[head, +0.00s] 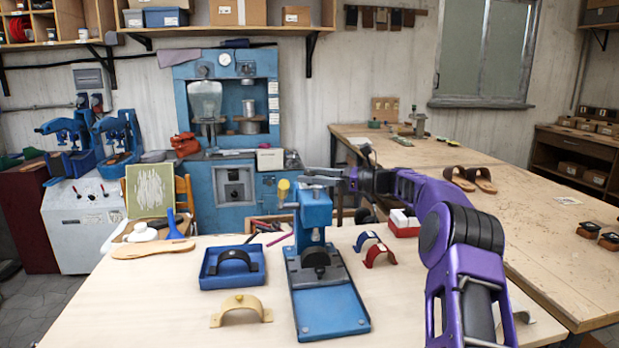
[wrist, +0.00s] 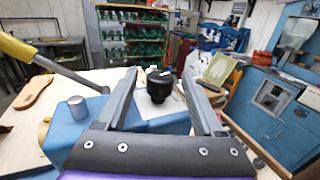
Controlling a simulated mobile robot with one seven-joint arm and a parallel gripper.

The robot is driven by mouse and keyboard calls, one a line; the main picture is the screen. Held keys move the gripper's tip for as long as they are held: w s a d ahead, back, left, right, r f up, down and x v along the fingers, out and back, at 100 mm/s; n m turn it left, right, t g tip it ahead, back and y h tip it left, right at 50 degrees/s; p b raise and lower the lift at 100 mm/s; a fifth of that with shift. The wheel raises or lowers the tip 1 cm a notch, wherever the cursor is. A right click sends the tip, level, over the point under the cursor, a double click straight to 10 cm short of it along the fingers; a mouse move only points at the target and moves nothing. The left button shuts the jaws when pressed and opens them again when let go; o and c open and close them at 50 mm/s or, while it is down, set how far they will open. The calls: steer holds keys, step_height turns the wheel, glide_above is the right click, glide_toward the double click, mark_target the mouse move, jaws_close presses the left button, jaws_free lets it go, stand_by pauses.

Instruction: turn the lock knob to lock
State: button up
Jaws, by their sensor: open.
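The blue press (head: 316,208) stands on its blue base plate on the near table. In the wrist view, a black knob (wrist: 159,88) with a pale mark on top sits on the blue press body (wrist: 140,123). My gripper (head: 318,178) is at the top of the press in the head view, and the knob is hidden there. In the wrist view, my gripper (wrist: 158,80) is open, with one finger on each side of the knob. Gaps show between the fingers and the knob.
A lever with a yellow handle (head: 284,190) rises at the press's left; its handle (wrist: 18,47) also shows in the wrist view. A silver cylinder (wrist: 77,107) stands near the knob. A blue tray (head: 212,281), a tan strap (head: 240,309) and a red strap (head: 380,255) lie around the press.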

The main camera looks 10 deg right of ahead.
steer(key=shift+w+a, duration=0.15)
steer(key=shift+a, duration=0.2)
jaws_close()
steer(key=shift+t+b, duration=0.3)
steer(key=shift+b, duration=0.2)
steer(key=m+t+h+b, duration=0.2)
steer(key=t+b, duration=0.1)
steer(key=shift+m, duration=0.4)
steer(key=shift+m+t+h+b, duration=0.75)
steer(key=shift+m+t+h, duration=0.2)
steer(key=shift+t, duration=0.25)
